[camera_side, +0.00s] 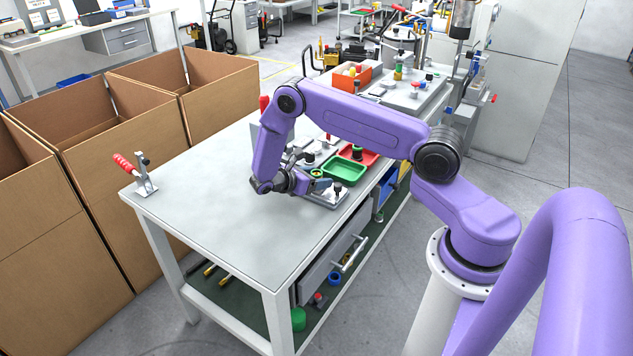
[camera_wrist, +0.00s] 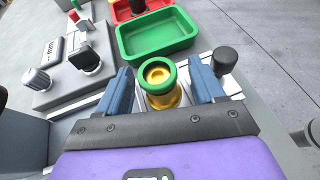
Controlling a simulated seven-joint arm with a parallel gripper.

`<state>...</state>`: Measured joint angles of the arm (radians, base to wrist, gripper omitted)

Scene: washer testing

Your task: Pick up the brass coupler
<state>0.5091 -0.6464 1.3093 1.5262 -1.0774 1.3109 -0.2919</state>
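The brass coupler (camera_wrist: 164,99) is a gold cylinder with a green ring on top. In the wrist view it stands between the two blue fingers of my gripper (camera_wrist: 162,92), with a visible gap on each side. My gripper is open around it. In the side view, my gripper (camera_side: 311,181) is low over the bench, and the coupler's green and yellow top (camera_side: 316,173) shows beside it. The coupler's lower part is hidden by my gripper in the wrist view.
An empty green tray (camera_wrist: 157,44) lies just beyond the coupler, with a red tray (camera_side: 361,155) behind it. A black knob (camera_wrist: 225,60) stands close right of the fingers. A grey fixture (camera_wrist: 85,75) is at left.

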